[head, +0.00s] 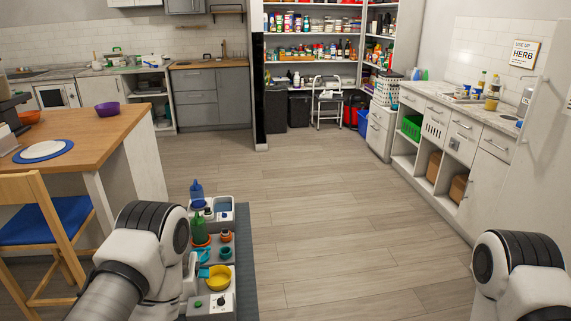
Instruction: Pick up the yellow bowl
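A small yellow bowl (217,278) sits on the low grey unit at the lower left, near its front end. It looks upright, and its inside faces up. A blue item lies just behind it, and a teal cup (226,253) stands behind it to the right. My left arm shows at the lower left, beside the unit, and my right arm shows at the lower right. Neither gripper can be seen.
A green bottle (199,229) and a blue bottle (197,193) stand on the same unit. A wooden table (110,128) with a purple bowl (107,109) and a chair (40,235) are at the left. The floor (345,220) in the middle is clear. Cabinets (480,185) line the right.

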